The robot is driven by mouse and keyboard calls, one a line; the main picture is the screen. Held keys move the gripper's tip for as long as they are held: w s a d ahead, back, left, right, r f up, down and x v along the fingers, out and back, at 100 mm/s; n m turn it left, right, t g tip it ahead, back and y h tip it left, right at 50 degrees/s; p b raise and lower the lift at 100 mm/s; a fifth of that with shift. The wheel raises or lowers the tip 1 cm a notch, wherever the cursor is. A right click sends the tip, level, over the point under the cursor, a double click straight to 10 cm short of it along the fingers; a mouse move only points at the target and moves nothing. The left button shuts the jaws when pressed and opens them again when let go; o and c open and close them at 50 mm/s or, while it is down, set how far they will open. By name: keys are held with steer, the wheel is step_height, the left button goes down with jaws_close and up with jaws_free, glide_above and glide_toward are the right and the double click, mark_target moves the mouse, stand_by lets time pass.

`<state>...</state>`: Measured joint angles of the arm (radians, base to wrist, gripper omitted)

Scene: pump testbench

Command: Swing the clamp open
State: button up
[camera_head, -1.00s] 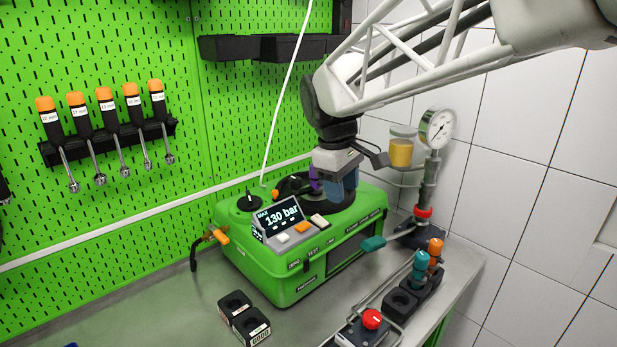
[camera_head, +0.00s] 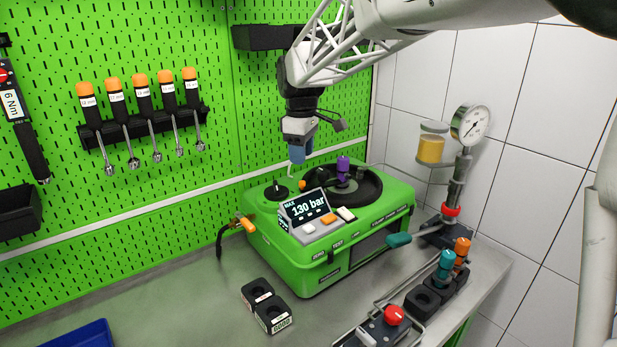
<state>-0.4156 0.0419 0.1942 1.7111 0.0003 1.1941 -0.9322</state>
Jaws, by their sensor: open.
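The green pump testbench (camera_head: 290,262) stands on the grey bench with its display reading 130 bar. On its top is a round black fixture (camera_head: 370,192) with an upright purple part (camera_head: 343,168) near its middle. A small orange knob (camera_head: 302,185) sits at the left edge of this fixture. I cannot tell for certain which of these parts is the clamp, or whether it is open. My gripper (camera_head: 299,157) hangs with its blue fingers pointing down, above the back left of the testbench top. It is apart from the purple part and holds nothing that I can see.
A gauge (camera_head: 471,125) and an amber jar (camera_head: 431,146) stand at the right. An orange-handled lever (camera_head: 245,224) sticks out at the testbench's left. Black blocks (camera_head: 266,304) lie in front. Free room lies above the testbench.

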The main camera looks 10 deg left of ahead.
mark_target(302, 181)
steer(key=shift+f, duration=0.2)
steer(key=shift+f, duration=3.75)
jaws_close()
